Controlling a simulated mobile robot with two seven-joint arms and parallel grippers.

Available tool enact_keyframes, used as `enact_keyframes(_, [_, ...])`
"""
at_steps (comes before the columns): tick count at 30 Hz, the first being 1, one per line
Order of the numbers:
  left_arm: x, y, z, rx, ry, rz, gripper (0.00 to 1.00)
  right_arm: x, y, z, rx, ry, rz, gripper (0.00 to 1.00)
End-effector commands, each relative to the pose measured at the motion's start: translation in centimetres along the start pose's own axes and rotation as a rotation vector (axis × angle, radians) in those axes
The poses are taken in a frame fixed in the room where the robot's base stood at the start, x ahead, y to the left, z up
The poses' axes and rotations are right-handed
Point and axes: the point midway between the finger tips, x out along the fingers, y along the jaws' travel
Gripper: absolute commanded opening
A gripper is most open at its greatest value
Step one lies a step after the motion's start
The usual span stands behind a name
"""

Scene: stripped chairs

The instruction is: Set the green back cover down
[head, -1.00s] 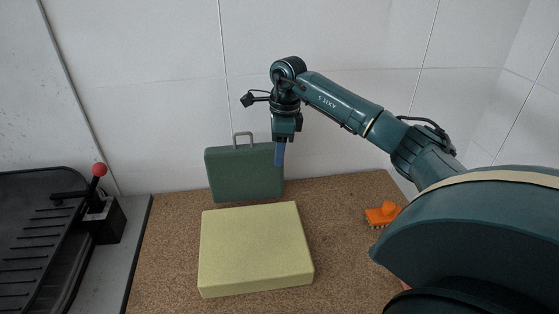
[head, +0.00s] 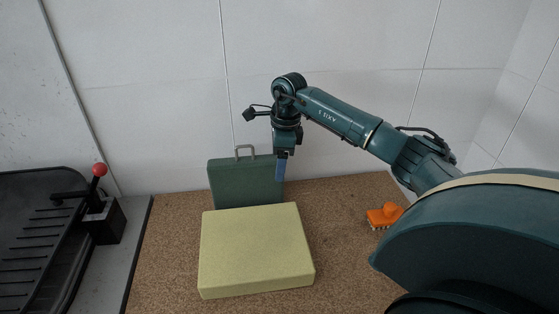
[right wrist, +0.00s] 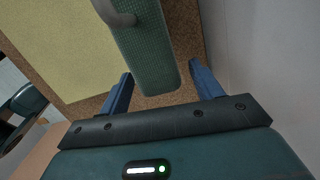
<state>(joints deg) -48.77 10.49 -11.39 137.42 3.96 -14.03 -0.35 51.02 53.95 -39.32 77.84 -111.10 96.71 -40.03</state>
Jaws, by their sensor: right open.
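The green back cover (head: 240,184) is a flat panel with a grey handle on its top edge. It stands upright behind the yellow pad, close to the wall; the pad hides its lower edge. My right gripper (head: 281,172) points down at the cover's right end. In the right wrist view my right gripper (right wrist: 160,68) is open, with one blue finger on each side of the end of the cover (right wrist: 145,52). A gap shows on at least the right side. My left gripper is not in view.
A thick yellow pad (head: 254,250) lies on the brown cork-like tabletop (head: 340,260) in front of the cover. An orange brush (head: 384,215) lies to the right. A lever with a red knob (head: 99,170) stands at the left. The tabletop between pad and brush is clear.

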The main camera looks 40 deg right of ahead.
Motion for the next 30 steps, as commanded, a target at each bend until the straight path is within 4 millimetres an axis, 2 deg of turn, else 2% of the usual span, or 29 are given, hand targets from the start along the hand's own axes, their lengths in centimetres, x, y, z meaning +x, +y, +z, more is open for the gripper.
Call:
enact_keyframes(4, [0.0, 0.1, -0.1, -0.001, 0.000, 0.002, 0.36, -0.3, 0.0, 0.0, 0.000, 0.000, -0.001, 0.65])
enact_keyframes(8, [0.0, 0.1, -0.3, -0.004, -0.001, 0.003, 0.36, -1.6, -0.1, 0.1, 0.000, -0.001, -0.002, 0.65])
enact_keyframes(16, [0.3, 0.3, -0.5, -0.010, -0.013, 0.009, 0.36, -7.4, -0.1, 0.1, 0.001, -0.002, -0.005, 0.65])
enact_keyframes(21, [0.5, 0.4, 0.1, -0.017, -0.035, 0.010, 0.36, -10.5, -0.1, 0.1, 0.000, -0.002, -0.003, 0.65])
enact_keyframes(25, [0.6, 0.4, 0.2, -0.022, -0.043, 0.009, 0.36, -11.8, 0.0, 0.1, 0.000, -0.001, -0.002, 0.65])
enact_keyframes(30, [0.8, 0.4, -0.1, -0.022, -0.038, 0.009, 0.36, -12.3, 0.0, 0.0, 0.000, 0.001, 0.001, 0.65])
